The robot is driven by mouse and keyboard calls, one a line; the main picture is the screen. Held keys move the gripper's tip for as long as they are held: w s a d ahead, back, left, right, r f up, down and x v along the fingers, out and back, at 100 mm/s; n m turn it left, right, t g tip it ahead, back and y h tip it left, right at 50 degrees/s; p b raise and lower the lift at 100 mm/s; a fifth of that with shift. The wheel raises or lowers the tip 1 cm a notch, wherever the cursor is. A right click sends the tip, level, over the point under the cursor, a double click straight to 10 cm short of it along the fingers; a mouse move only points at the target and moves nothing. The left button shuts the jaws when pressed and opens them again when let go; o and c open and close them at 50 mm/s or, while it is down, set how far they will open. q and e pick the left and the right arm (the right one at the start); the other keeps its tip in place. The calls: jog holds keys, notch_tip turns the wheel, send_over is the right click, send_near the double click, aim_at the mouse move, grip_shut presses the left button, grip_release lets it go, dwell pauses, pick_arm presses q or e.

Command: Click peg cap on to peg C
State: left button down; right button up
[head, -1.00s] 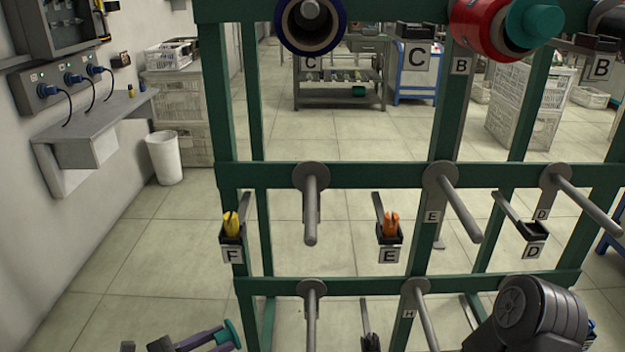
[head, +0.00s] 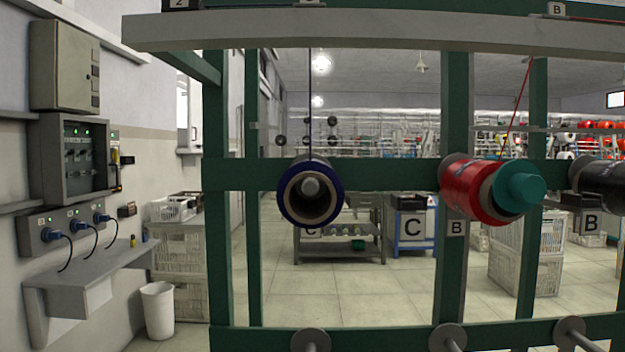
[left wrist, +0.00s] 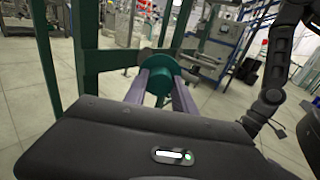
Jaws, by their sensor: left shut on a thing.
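Peg C (head: 311,186) is the grey rod end showing inside a dark-blue-rimmed bobbin (head: 290,207) at the upper middle of the head view. A C label shows partly below that bobbin. My left gripper (left wrist: 160,80) is shut on a teal peg cap (left wrist: 157,68) in the left wrist view. The two purple-grey fingers hold it from both sides, and it is apart from any peg. Neither gripper shows in the head view. A dark arm of mine is at the right of the left wrist view, but its gripper is not visible.
The green rack (head: 380,173) spans the head view, with a pale bar across its top. Peg B's red bobbin (head: 462,188) has a teal cap (head: 519,188). Bare pegs stick out below. Wall sockets are at left.

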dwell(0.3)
pick_arm(q)
jog(key=w+r+n+t+y, duration=0.6)
jog(key=w+r+y, duration=0.3)
jog(key=r, duration=0.5)
jog(key=shift+w+r+n+t, duration=0.3)
jog(key=shift+w+r+n, duration=0.1)
jog(key=shift+w+n, duration=0.35)
